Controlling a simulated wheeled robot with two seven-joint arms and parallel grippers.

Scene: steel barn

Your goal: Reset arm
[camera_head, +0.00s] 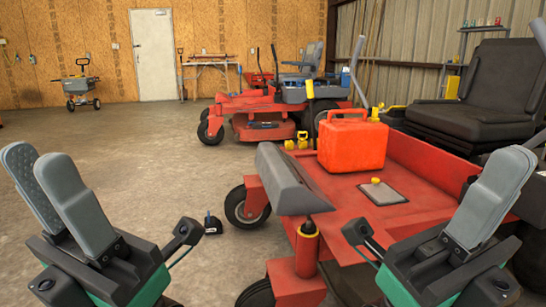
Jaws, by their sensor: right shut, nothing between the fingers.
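My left gripper (37,158) is at the lower left of the head view. Its two grey finger pads stand upright and slightly apart, with nothing seen between them. My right gripper (514,158) is at the lower right, its grey pads shut together and empty, pointing up. It overlaps the near red mower (360,215) in the picture. An orange-red fuel can (352,144) stands on the mower deck, apart from both grippers.
A grey flat panel (290,183) and a yellow-capped filler (376,182) are on the near mower. Its black seat (480,90) is at right. A second red mower (265,115) stands behind. A small dark object (212,225) lies on the open concrete floor.

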